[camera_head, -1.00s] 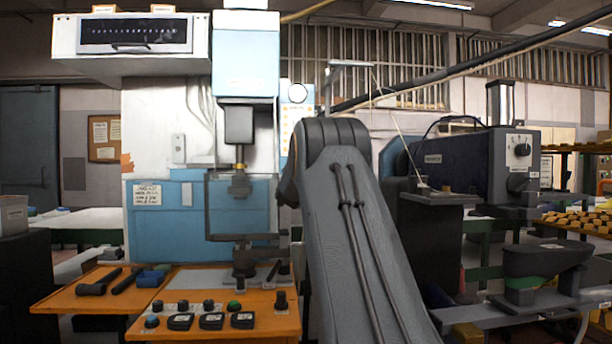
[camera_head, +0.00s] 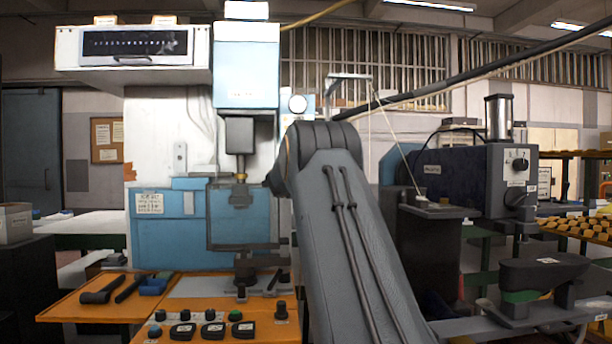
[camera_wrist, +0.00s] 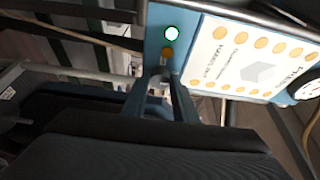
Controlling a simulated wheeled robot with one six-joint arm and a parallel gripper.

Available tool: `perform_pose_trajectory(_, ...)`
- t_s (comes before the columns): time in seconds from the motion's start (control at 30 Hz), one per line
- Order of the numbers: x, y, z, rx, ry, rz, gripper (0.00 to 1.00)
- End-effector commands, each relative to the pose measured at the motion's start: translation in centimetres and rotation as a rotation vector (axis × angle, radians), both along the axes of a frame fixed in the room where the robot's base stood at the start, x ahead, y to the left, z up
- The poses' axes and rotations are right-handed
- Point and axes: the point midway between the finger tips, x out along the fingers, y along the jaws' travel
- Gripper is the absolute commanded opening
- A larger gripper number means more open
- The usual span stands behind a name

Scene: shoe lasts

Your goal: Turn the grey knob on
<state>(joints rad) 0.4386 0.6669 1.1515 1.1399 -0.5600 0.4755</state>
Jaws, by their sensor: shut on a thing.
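In the wrist view my gripper (camera_wrist: 161,76) reaches up to the lower end of a blue panel strip. Its two fingers close in on a small grey part, which looks like the grey knob (camera_wrist: 160,71), mostly hidden between the fingertips. Which way the knob is turned cannot be seen. Above it on the same strip are a small orange part (camera_wrist: 167,52) and a lit green-white round lamp (camera_wrist: 171,33). In the head view my arm hides the gripper and the knob.
A white label board (camera_wrist: 250,58) with orange dots and a round gauge (camera_wrist: 308,90) lie right of the lamp. In the head view a blue and white press (camera_head: 165,215) stands left, above an orange control desk (camera_head: 215,332). A dark machine (camera_head: 460,175) stands right.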

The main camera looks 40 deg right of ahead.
Motion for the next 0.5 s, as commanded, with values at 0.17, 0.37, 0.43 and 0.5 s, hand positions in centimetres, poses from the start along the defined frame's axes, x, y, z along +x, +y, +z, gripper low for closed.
perform_pose_trajectory(0.17, -0.03, -0.05, 0.01, 0.025, -0.014, -0.001, 0.03)
perform_pose_trajectory(0.37, -0.02, -0.05, -0.04, 0.031, -0.018, -0.001, 0.03)
perform_pose_trajectory(0.43, -0.02, -0.05, -0.05, 0.031, -0.018, -0.001, 0.03)
perform_pose_trajectory(0.5, -0.03, -0.06, -0.05, 0.031, -0.018, -0.001, 0.03)
